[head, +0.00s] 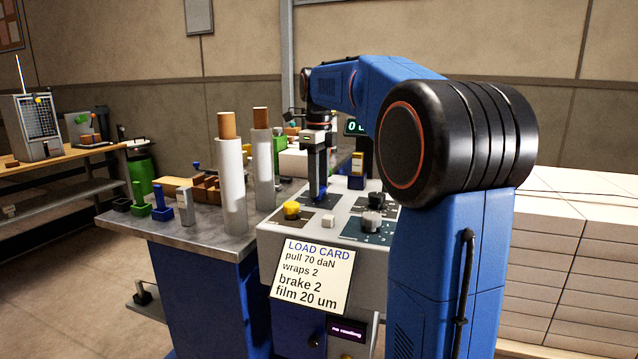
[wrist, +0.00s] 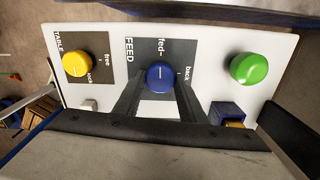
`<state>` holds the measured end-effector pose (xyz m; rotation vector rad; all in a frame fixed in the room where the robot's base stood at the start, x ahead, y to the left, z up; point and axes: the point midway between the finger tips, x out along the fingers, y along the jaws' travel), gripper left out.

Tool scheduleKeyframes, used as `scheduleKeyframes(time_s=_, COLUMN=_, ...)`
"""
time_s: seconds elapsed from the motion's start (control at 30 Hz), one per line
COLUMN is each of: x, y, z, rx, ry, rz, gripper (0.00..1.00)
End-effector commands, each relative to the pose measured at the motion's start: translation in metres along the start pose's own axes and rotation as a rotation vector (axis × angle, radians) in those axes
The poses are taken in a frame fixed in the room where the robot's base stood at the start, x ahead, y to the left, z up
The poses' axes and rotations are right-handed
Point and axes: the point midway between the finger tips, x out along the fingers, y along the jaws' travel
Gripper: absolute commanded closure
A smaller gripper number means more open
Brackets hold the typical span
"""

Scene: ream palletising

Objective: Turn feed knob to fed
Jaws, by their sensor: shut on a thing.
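The blue feed knob (wrist: 160,77) sits on a dark plate marked FEED in the wrist view. The word "fed" is above it in that picture and "back" is to its right. Its short pale line runs up and down, in line with "fed". My gripper (wrist: 160,88) is shut on this knob, one finger at each side. In the head view my gripper (head: 318,196) points down at the panel (head: 275,232).
A yellow table knob (wrist: 77,65) and a green knob (wrist: 249,68) flank the feed knob. Two upright rolls (head: 231,185) (head: 263,160) stand left of the panel.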

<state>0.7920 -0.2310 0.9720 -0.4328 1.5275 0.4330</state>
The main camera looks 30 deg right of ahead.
Motion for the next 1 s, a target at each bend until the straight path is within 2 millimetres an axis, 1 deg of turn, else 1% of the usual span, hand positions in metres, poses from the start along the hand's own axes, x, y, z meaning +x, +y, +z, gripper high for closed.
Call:
scheduleKeyframes(time_s=0.2, x=-0.0013, y=-0.0004, z=0.0004, rx=0.051, ry=-0.003, rz=-0.003, gripper=0.85)
scheduleKeyframes(time_s=0.67, x=-0.0012, y=-0.0004, z=0.0004, rx=0.063, ry=-0.003, rz=-0.003, gripper=0.85)
scheduleKeyframes(time_s=0.7, x=-0.0012, y=-0.0004, z=0.0003, rx=0.063, ry=-0.003, rz=-0.003, gripper=0.56)
scheduleKeyframes(time_s=0.73, x=-0.0011, y=-0.0004, z=0.0003, rx=0.062, ry=-0.002, rz=-0.003, gripper=0.49)
scheduleKeyframes(time_s=0.77, x=-0.0010, y=-0.0003, z=0.0003, rx=0.062, ry=-0.002, rz=-0.003, gripper=0.44)
scheduleKeyframes(time_s=1.0, x=-0.0005, y=-0.0001, z=0.0002, rx=0.062, ry=-0.001, rz=-0.001, gripper=0.44)
